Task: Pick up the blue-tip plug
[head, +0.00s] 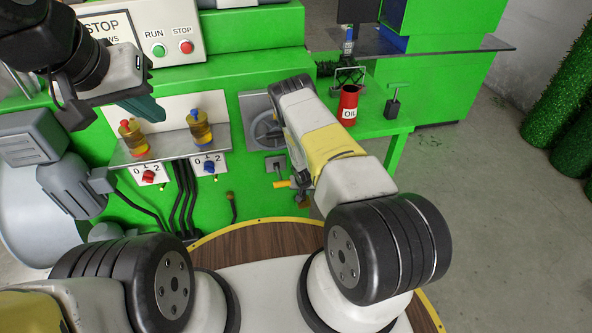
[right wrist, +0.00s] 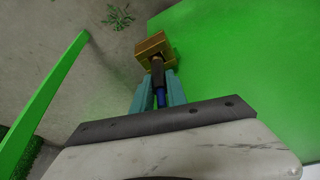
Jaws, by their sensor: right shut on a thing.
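In the right wrist view, my right gripper (right wrist: 158,84) is shut on the blue-tip plug (right wrist: 161,98). Its blue part lies between the two teal fingers, and a black part reaches out past them to a brass-coloured block (right wrist: 155,46). I cannot tell whether the block is joined to the plug.
The green machine (head: 226,95) has a shelf (head: 170,147) with two amber oilers. Black cables (head: 184,200) and a brown-tipped lead (head: 231,205) hang below. A red oil can (head: 348,105) stands on the green side table (head: 390,126). Open grey floor lies at right.

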